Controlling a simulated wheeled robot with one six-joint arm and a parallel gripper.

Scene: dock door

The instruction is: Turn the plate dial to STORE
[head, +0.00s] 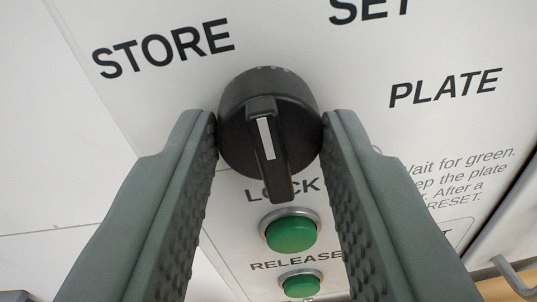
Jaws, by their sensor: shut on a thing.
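The round black dial (232,140) is on a white panel in the middle of the head view. It has a raised grip bar with a white line (265,138) on its upper part. The bar runs nearly upright, its top leaning slightly left. Its top end lies between the word STORE (164,48) at upper left and SET (370,10) at upper right. PLATE (445,88) is printed to the right. My gripper (271,128) is shut on the dial, one grey finger against each side of its rim. Small marks on the dial's top edge are unreadable.
Below the dial is the word LOCK with a green button (291,233), then RELEASE with another green button (301,286). Both sit between my fingers in the picture. Small instruction text is at right. A light handle (512,275) shows at the lower right edge.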

